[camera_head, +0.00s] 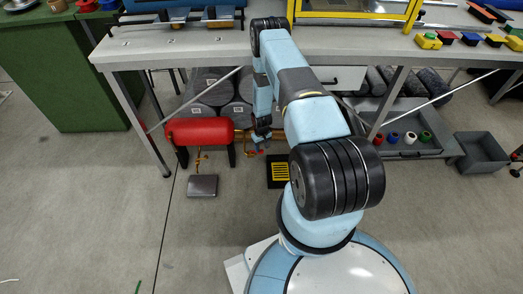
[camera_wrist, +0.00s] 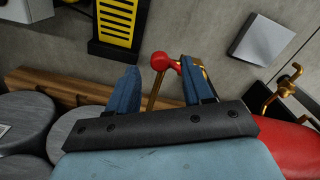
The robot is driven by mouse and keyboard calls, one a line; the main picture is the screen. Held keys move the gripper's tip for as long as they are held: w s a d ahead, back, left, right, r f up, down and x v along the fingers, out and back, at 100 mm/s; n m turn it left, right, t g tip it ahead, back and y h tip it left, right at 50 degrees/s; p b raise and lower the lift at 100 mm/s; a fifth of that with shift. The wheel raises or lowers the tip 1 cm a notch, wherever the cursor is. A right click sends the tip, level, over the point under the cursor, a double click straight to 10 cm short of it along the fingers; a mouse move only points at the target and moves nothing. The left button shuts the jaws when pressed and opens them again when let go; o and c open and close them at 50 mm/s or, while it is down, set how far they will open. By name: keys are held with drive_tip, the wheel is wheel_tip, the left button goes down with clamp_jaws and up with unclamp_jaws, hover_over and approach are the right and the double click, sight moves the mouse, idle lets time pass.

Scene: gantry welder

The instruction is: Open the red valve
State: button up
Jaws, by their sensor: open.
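The red valve (camera_wrist: 160,62) shows in the wrist view as a small red knob on a brass pipe (camera_wrist: 153,92). My gripper (camera_wrist: 158,69) is open, with one blue finger on each side of the brass pipe in the picture. The red knob appears between the fingertips, close to the right one; I cannot tell whether they touch. In the head view my gripper (camera_head: 262,142) is low under the bench, right of the red tank (camera_head: 205,130). A small red spot, likely the valve, shows just below it.
A black and yellow slotted block (camera_head: 279,171) stands on the floor beside my gripper. A grey pedal-like plate (camera_head: 202,186) lies below the tank. Grey cylinders (camera_head: 212,88) sit behind, under the workbench (camera_head: 208,44). The front floor is mostly clear.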

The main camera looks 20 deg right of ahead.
sight(261, 151)
wheel_tip(261, 151, up, 11)
drive_tip(key=shift+f, duration=0.15)
idle(0.7)
